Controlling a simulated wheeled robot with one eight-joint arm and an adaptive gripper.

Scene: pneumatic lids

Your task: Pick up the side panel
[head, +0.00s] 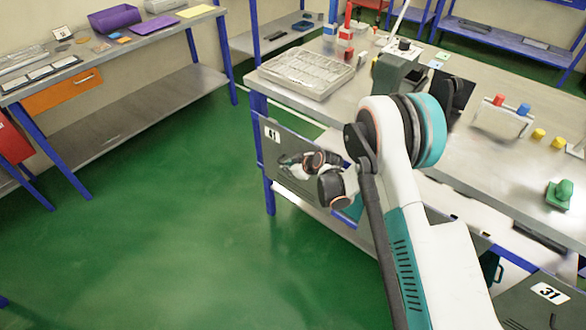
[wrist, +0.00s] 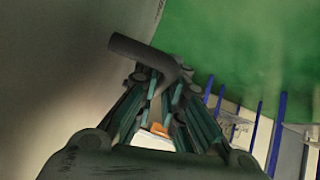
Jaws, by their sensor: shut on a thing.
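The side panel is a flat grey plate (head: 276,171) with a white label reading 41, below the near edge of the workbench in the head view. In the wrist view, the grey plate (wrist: 50,60) fills the left side. A dark, rod-like handle (wrist: 128,46) stands out beside it. My gripper (wrist: 165,80) is shut on this handle, its fingers partly hiding it. In the head view my gripper (head: 288,160) is small, in front of the plate. I cannot tell whether the plate is still touching the bench.
The workbench (head: 490,180) holds a clear tray (head: 306,72), a green part (head: 560,194) and other small parts. A similar panel labelled 31 (head: 540,310) is at the lower right. Another table (head: 140,40) stands at the upper left. Green floor (head: 160,220) between them is clear.

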